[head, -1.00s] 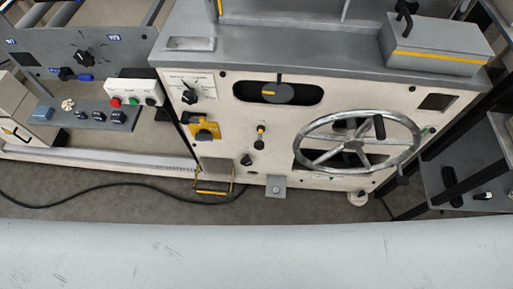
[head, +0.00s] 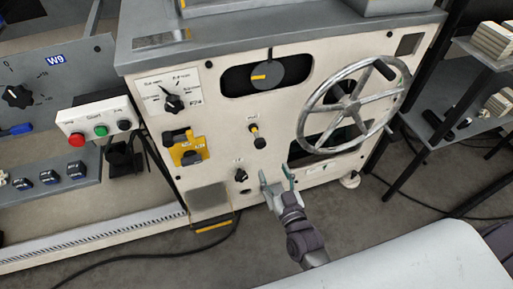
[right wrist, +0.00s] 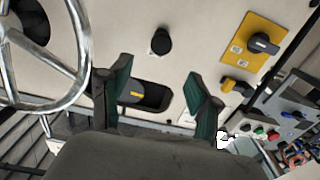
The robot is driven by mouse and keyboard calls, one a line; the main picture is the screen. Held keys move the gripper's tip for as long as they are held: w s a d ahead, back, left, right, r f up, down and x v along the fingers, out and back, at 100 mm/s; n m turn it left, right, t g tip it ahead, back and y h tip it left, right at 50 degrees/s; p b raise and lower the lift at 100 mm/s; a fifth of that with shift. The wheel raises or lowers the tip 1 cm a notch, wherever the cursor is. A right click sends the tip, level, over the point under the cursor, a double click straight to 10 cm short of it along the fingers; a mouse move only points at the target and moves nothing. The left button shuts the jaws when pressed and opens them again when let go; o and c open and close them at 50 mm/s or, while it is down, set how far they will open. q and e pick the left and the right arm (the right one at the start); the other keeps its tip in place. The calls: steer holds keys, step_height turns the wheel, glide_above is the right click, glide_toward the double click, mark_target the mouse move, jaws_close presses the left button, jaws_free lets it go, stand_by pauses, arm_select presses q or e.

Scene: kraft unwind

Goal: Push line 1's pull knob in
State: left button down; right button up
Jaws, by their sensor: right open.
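A black pull knob with a yellow band (head: 256,138) stands out on a stem from the middle of the cream machine panel. In the right wrist view, a round black knob (right wrist: 161,40) shows nearly end-on, apparently the same one. A second black knob (head: 241,175) sits lower on the panel. The labels are too small to read, so I cannot tell which is line 1's. My right gripper (head: 276,178) is open and empty, below and right of the banded knob. In the right wrist view its fingers (right wrist: 158,75) are spread apart. My left gripper is not in view.
A spoked metal handwheel (head: 350,105) juts out just right of the gripper. A slot holds a dial (head: 265,74). A button box (head: 100,128) stands further left. Shelves (head: 455,130) stand right.

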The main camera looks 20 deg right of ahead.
mark_target(261, 145)
steer(key=w+b, duration=0.1)
steer(key=w, duration=1)
steer(key=shift+w+a, duration=0.1)
steer(key=shift+a, duration=0.1)
steer(key=shift+w, duration=0.5)
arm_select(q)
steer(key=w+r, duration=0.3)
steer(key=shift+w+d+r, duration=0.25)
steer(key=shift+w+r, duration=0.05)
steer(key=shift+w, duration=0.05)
arm_select(e)
jaws_close()
